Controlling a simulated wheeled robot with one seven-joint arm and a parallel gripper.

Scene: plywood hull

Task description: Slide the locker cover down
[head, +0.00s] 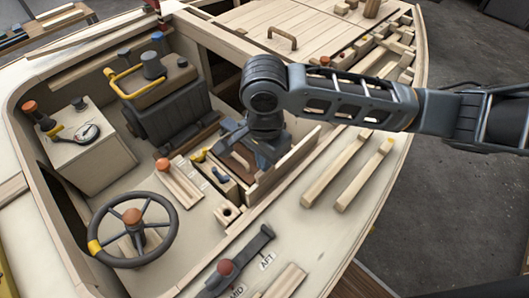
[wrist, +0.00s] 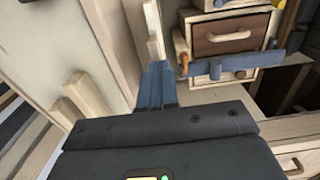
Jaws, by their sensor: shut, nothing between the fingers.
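My gripper (head: 258,153) is shut and empty, pointing down into the side of the cockpit in the head view. In the wrist view my gripper (wrist: 158,68) shows its two blue-grey fingers together. A pale upright wooden panel (head: 284,166) stands just right of the gripper in the head view; it may be the locker cover, but I cannot tell for sure. A narrow pale upright strip (wrist: 153,30) rises just beyond the fingertips in the wrist view. Whether the fingers touch it I cannot tell. My wrist hides part of the locker area.
The steering wheel (head: 133,228), dark engine block (head: 160,90) and lever (head: 240,260) surround the cockpit. Two wooden bars (head: 338,168) lie on the side deck.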

